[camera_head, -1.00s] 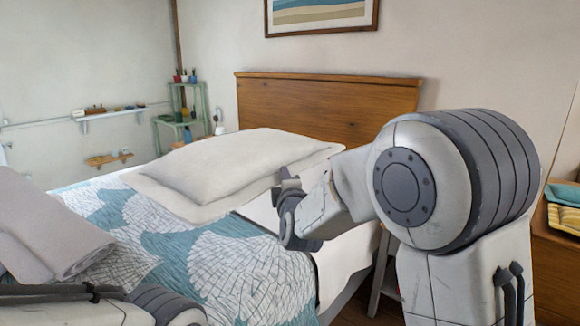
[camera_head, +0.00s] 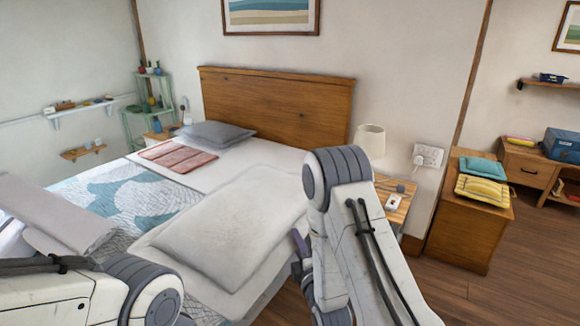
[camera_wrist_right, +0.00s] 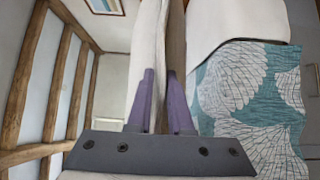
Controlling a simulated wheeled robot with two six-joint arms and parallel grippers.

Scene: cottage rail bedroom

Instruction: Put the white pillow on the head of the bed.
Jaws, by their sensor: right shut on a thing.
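The white pillow (camera_head: 235,225) is at the near right side of the bed (camera_head: 240,160), tilted, with its lower edge toward me. My right gripper (camera_head: 299,245) is at the pillow's right edge. In the right wrist view, its purple fingers (camera_wrist_right: 163,80) are shut on the pillow's edge (camera_wrist_right: 147,40). I cannot tell whether the pillow's underside touches the bed. The head of the bed lies by the brown wooden headboard (camera_head: 275,105). My left forearm shows at the lower left, but its gripper is out of view.
A grey pillow (camera_head: 215,134) and a folded pink cloth (camera_head: 178,156) lie near the headboard. A pale grey folded cloth (camera_head: 60,215) is at the left. A nightstand (camera_head: 398,205) with a lamp (camera_head: 370,140) stands right of the bed. Floor at the right is clear.

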